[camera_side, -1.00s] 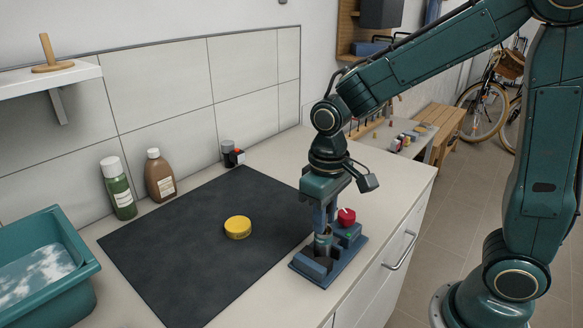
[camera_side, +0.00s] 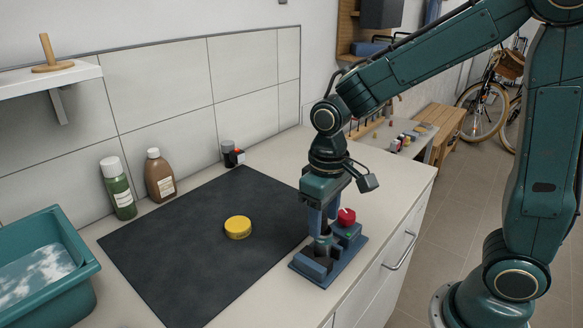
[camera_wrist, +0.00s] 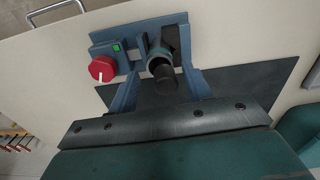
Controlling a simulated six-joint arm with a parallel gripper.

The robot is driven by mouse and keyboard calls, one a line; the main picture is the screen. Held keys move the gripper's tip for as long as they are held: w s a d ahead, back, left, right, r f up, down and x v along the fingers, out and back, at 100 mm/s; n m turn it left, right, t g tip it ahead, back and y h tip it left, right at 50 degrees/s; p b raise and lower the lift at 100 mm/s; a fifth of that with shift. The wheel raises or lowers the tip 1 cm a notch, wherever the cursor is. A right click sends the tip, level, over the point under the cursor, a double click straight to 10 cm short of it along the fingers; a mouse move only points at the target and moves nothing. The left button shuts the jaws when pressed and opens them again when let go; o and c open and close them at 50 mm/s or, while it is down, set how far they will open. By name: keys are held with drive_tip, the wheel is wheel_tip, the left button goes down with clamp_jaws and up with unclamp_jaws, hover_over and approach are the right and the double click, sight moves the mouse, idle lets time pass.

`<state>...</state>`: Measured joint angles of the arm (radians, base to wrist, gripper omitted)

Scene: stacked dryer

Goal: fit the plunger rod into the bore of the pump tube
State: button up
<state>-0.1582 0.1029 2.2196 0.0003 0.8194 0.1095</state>
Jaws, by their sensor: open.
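The pump tube (camera_side: 324,242) stands upright in a blue fixture (camera_side: 318,272) near the counter's right edge. It also shows in the wrist view (camera_wrist: 156,49) as a teal ring. The dark plunger rod (camera_wrist: 163,72) stands upright in line with the tube, its lower end at the tube's mouth or inside it; how deep it sits is hidden. My gripper (camera_side: 324,228) is above the fixture, pointing down, with its blue fingers apart on either side of the rod. In the wrist view my gripper (camera_wrist: 162,80) shows gaps between the fingers and the rod.
A red knob (camera_side: 346,216) on the fixture stands close behind my gripper. A yellow round lid (camera_side: 238,227) lies on the dark mat (camera_side: 185,250). Bottles (camera_side: 160,176) stand by the wall, and a teal basin (camera_side: 75,240) is at left. The mat is mostly clear.

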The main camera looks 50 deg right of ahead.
wheel_tip(320, 180, up, 13)
idle(0.6)
drive_tip(key=shift+r, duration=0.1)
idle(0.4)
drive_tip(key=s+d+f+t, duration=0.1)
drive_tip(key=s+d+t, duration=0.1)
drive_tip(key=s, duration=0.4)
drive_tip(key=s+d+t, duration=0.3)
drive_tip(key=s, duration=0.4)
drive_tip(key=shift+f+m+t, duration=0.3)
drive_tip(key=shift+f, duration=0.05)
drive_tip(key=shift+s, duration=0.1)
idle(0.7)
